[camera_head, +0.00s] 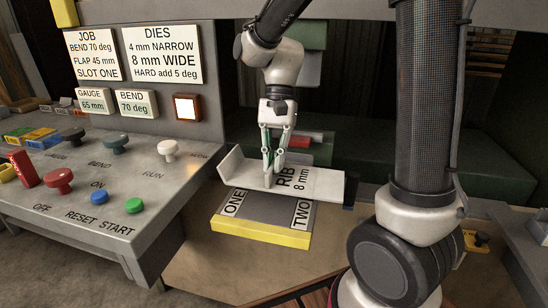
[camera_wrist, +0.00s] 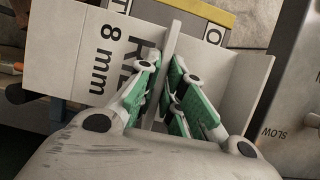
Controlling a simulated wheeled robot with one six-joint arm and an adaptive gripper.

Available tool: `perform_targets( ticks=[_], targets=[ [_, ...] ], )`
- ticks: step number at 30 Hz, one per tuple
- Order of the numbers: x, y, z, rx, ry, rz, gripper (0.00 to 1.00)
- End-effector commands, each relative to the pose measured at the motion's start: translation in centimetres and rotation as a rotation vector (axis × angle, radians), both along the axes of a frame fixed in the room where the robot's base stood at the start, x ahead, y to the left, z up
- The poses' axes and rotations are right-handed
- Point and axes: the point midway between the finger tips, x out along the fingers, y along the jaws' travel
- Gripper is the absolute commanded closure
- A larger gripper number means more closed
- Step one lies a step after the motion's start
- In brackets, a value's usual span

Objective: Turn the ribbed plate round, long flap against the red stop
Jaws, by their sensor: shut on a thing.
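The ribbed plate (camera_head: 322,186) is pale grey and marked RIB 8 mm. My gripper (camera_head: 269,176) is shut on its upright rib; the wrist view shows the green-padded fingers (camera_wrist: 170,92) on both sides of the rib (camera_wrist: 173,38). A bent-up flap (camera_head: 230,163) is at the plate's left end in the head view. The plate is over the rear of a grey block (camera_head: 264,212) with a yellow front edge and labels ONE and TWO; I cannot tell whether they touch. A red bar, perhaps the red stop (camera_head: 298,141), shows behind my gripper, partly hidden.
A grey console (camera_head: 95,205) with knobs and coloured buttons stands at the left. Signs above it read JOB (camera_head: 93,56) and DIES (camera_head: 164,53). A lit square lamp (camera_head: 187,107) is beside the gauge displays. Bare tabletop (camera_head: 240,265) lies in front of the block.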

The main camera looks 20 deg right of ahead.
Motion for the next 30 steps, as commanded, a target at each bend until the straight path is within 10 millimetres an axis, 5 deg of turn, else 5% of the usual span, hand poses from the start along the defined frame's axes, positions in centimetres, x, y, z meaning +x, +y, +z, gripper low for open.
perform_targets(
  ticks=[15, 28, 30],
  targets=[
    [0.0, 0.0, -3.6, 0.0, 0.0, 0.001, 1.0],
    [0.0, 0.0, -4.1, 0.0, 0.0, 0.001, 1.0],
    [0.0, 0.0, -4.1, 0.0, -0.001, 0.001, 0.8]
  ],
)
